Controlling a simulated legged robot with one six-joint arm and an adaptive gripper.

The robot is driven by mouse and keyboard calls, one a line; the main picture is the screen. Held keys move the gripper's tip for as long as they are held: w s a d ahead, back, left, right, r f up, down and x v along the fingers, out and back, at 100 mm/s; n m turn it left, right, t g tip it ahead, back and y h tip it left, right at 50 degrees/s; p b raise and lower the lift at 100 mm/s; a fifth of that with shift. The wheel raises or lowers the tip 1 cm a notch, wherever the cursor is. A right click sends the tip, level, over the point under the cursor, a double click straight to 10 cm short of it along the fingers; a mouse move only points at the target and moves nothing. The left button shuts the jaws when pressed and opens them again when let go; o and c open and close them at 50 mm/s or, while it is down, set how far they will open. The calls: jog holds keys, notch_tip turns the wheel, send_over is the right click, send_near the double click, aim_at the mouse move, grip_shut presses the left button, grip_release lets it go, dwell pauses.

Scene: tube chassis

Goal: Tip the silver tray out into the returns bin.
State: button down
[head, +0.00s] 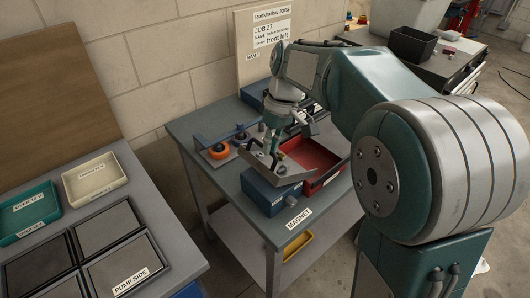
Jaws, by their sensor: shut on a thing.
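My gripper (272,152) is shut on the silver tray (258,165), a small grey metal tray seen partly behind the fingers. The tray is tilted and sits above or close to the blue block on the grey bench; I cannot tell whether they touch. What is in the tray is too small to make out. A red open bin (318,154) stands just right of the tray, with a small label on its front that I cannot read. It may be the returns bin. My arm and gripper hide part of its far side.
The blue block (262,190) stands at the bench's front, near a MAGNET label (298,219). An orange round part (219,151) lies at left. A yellow bin (297,246) is on the lower shelf. Teal (28,225) and cream (95,185) trays are on the left table.

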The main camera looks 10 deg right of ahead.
jog(key=w+d+r+g+y, duration=0.1)
jog(key=w+d+r, duration=0.1)
jog(key=d, duration=0.3)
jog(key=shift+w+y, duration=0.3)
jog(key=shift+w, duration=0.45)
dwell(0.3)
jog(key=c, duration=0.7)
grip_release()
jog(key=shift+w, duration=0.1)
jog(key=shift+r, duration=0.15)
jog(key=v, duration=1.1)
jog(key=shift+w+d+r, duration=0.25)
